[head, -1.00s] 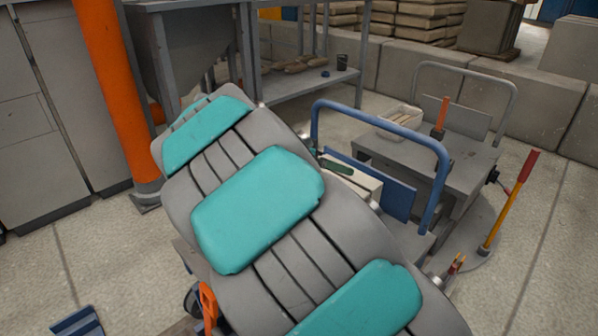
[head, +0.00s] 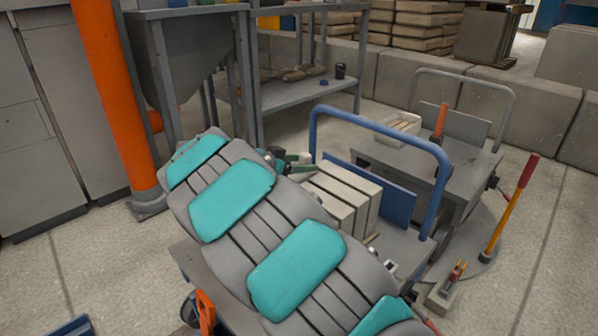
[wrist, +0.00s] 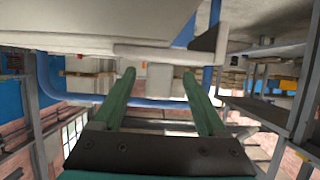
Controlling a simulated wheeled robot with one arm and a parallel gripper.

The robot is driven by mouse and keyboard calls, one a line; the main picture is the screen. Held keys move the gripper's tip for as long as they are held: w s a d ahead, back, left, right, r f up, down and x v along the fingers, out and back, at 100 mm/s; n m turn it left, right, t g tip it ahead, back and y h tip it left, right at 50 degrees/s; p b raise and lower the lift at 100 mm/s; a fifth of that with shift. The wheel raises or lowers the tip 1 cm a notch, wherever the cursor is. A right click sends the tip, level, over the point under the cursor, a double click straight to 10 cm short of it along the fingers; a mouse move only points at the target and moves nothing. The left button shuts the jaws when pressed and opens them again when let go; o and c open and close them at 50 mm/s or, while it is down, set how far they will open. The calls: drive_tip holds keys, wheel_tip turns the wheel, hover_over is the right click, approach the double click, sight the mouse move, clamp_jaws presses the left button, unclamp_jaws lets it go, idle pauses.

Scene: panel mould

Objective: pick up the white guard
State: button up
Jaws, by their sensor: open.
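Several pale, off-white upright slabs (head: 345,196) stand side by side on the blue-handled cart; I cannot tell for sure which piece is the white guard. In the wrist view a pale plate with a short block below it (wrist: 160,76) shows between and beyond my fingertips. My gripper (wrist: 158,84) has two green fingers, spread apart with nothing held between them. In the head view my gripper (head: 302,166) is just behind and left of the slabs, partly hidden by my arm. Whether it touches them is unclear.
The cart's blue handle (head: 378,124) arches close to my gripper. A grey cart (head: 425,166) with a white tray (head: 402,130) stands behind it. A red-and-yellow post (head: 512,205) is at right. Shelving (head: 310,93) stands behind. Floor at the far right is clear.

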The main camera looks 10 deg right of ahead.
drive_tip(key=shift+w+d+f, duration=0.25)
drive_tip(key=shift+w+d, duration=0.1)
drive_tip(key=shift+d, duration=0.2)
drive_tip(key=shift+c, duration=0.3)
clamp_jaws()
